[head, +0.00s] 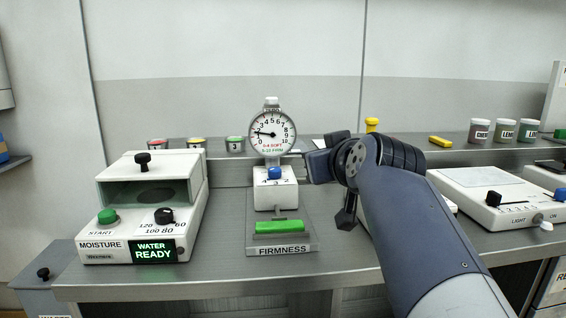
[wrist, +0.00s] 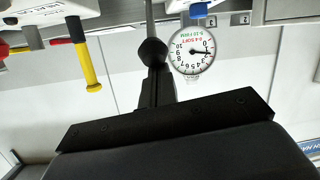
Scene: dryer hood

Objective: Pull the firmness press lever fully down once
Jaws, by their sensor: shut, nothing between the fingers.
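The firmness press (head: 275,195) stands left of centre in the head view, with a round dial (head: 272,134) on top and a green pad (head: 280,227) on its base. The dial's needle points left. In the wrist view, which is upside down, a black ball knob on a grey rod, apparently the press lever (wrist: 153,51), lies straight ahead of my fingers beside the dial. My gripper (wrist: 154,82) is shut and empty. Its fingertips overlap the knob in view; I cannot tell whether they touch. In the head view my wrist hides the lever, just right of the press.
A moisture meter (head: 143,205) reading "WATER READY" stands left of the press. A white light box (head: 495,195) with knobs is at right. Small jars (head: 235,144) and yellow items (head: 440,141) stand on the back ledge. The counter in front of the press is clear.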

